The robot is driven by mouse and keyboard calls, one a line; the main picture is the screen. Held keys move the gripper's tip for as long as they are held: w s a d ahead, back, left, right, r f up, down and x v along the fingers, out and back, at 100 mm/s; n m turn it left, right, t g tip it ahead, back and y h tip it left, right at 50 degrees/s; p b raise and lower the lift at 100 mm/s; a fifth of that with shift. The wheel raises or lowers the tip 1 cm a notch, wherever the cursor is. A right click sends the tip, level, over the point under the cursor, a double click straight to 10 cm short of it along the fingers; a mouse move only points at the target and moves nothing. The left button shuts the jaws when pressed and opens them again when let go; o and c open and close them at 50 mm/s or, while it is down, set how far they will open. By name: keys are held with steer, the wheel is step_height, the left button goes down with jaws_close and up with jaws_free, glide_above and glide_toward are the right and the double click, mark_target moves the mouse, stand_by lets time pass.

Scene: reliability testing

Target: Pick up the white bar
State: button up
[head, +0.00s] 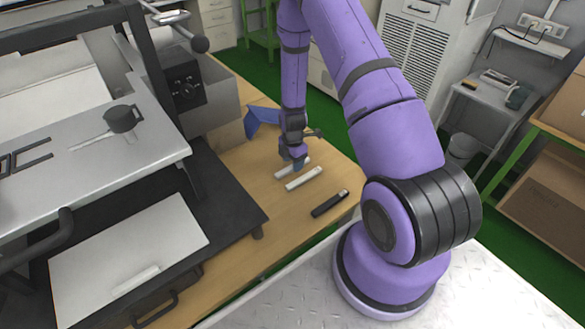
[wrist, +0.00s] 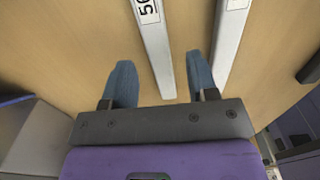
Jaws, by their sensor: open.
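Two white bars lie side by side on the wooden table. The farther white bar (head: 283,173) is partly hidden by my gripper (head: 294,163) in the head view. In the wrist view this white bar (wrist: 155,50) bears a label with black print and runs between the blue fingers of my gripper (wrist: 160,72). My gripper is open and points down over the bar's near end, with nothing held. The second white bar (head: 304,179) also shows in the wrist view (wrist: 227,48), just right of the right finger. I cannot tell the fingertips' height above the table.
A black bar (head: 329,204) lies on the table (head: 285,222) nearer my base. A blue object (head: 262,118) is behind my gripper. A grey and black machine (head: 190,85) stands left. The table's front middle is clear.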

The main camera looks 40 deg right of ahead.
steer(key=shift+f, duration=0.9)
jaws_close()
steer(key=shift+r, duration=0.1)
